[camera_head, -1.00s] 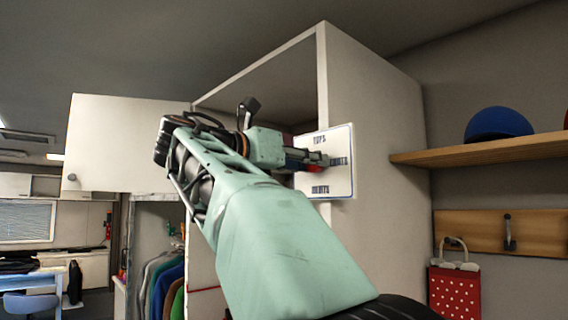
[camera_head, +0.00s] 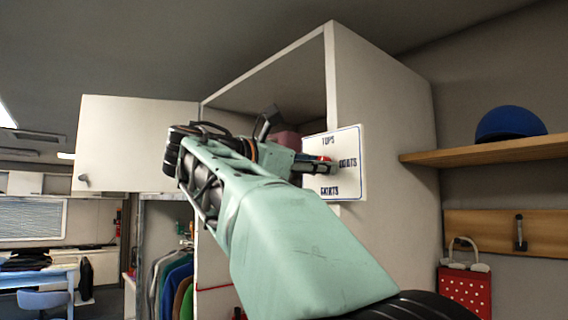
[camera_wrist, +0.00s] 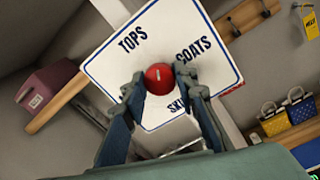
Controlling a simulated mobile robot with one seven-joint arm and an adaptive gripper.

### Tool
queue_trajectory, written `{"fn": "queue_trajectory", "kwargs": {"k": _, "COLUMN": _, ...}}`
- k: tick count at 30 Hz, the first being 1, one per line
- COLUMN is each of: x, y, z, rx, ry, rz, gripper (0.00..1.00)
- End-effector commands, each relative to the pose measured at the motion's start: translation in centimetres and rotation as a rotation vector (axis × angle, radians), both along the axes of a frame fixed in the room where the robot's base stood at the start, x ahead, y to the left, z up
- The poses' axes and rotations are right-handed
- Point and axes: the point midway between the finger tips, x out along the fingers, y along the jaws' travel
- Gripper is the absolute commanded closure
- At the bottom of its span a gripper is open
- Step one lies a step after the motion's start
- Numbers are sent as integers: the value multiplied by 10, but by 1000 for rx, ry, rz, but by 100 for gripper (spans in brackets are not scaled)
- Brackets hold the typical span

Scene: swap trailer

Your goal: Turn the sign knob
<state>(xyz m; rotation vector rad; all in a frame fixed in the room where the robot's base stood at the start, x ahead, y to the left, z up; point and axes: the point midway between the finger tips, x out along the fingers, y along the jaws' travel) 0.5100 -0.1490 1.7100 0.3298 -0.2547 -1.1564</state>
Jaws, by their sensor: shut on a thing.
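A white sign (camera_head: 350,142) with a blue border is on the side of the tall white cabinet; it reads TOPS, COATS and SKIRTS. In the wrist view the sign (camera_wrist: 210,40) appears tilted. A round red knob (camera_wrist: 159,77) sits at its middle, with a small pale mark on its face. My gripper (camera_wrist: 160,88) is shut on the knob, one finger on each side. In the head view my gripper (camera_head: 322,167) reaches the sign from the left and mostly hides the knob; a bit of red shows there.
The white cabinet (camera_head: 385,110) has an open top compartment, with its door (camera_head: 125,145) swung out left. Clothes (camera_head: 172,285) hang below. At right are a wooden shelf (camera_head: 480,152) with a blue cap (camera_head: 510,122) and a red dotted bag (camera_head: 465,290).

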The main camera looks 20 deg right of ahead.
Motion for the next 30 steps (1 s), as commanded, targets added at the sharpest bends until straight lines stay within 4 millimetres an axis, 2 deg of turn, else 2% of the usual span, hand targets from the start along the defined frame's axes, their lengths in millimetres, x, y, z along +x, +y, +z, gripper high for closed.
{"fn": "queue_trajectory", "kwargs": {"k": 21, "x": 0, "y": 0, "z": -2, "rx": 229, "ry": -633, "rz": 0, "gripper": 98}}
{"fn": "queue_trajectory", "kwargs": {"k": 30, "x": 1, "y": 0, "z": -1, "rx": 303, "ry": -835, "rz": 0, "gripper": 98}}
